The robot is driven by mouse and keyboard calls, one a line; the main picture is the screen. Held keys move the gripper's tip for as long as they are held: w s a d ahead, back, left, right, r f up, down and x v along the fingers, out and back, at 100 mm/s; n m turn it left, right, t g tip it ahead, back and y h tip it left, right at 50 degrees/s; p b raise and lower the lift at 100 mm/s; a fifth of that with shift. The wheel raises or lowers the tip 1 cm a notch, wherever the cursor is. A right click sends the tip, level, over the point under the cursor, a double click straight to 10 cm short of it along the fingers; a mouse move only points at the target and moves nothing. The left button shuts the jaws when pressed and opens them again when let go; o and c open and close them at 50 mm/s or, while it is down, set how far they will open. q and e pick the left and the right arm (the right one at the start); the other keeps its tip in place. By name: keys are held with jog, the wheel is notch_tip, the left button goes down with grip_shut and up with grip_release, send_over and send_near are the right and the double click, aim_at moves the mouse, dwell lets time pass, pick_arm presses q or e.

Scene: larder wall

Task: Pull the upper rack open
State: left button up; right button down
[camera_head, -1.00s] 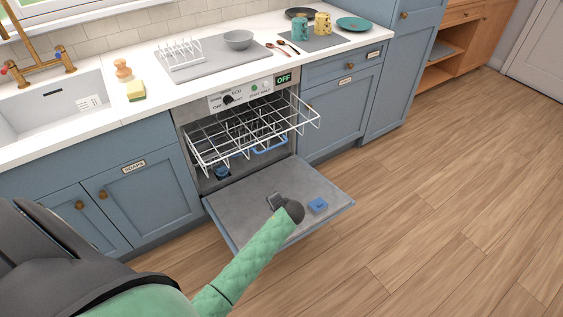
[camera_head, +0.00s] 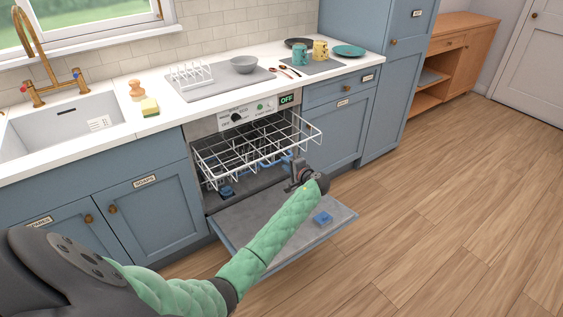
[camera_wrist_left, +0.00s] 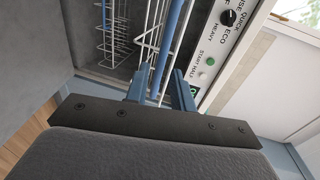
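The upper rack (camera_head: 255,145) is a white wire basket that juts out of the dishwasher above its lowered door (camera_head: 270,215). My left gripper (camera_head: 298,168) is just below the rack's front right part, over the door. In the left wrist view its two fingers (camera_wrist_left: 160,80) are apart, with white rack wires (camera_wrist_left: 148,40) and a blue bar (camera_wrist_left: 172,35) just beyond and between them. I cannot tell whether they touch. Part of the blue bar also shows behind the gripper in the head view (camera_head: 272,165). My right gripper is not in view.
The control panel (camera_head: 245,115) is above the rack; a blue block (camera_head: 322,218) lies on the door. The wooden floor (camera_head: 440,190) at right is clear.

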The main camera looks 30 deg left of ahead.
pick_arm(q)
jog(key=shift+p+x, duration=0.3)
jog(key=shift+x, duration=1.95)
grip_shut()
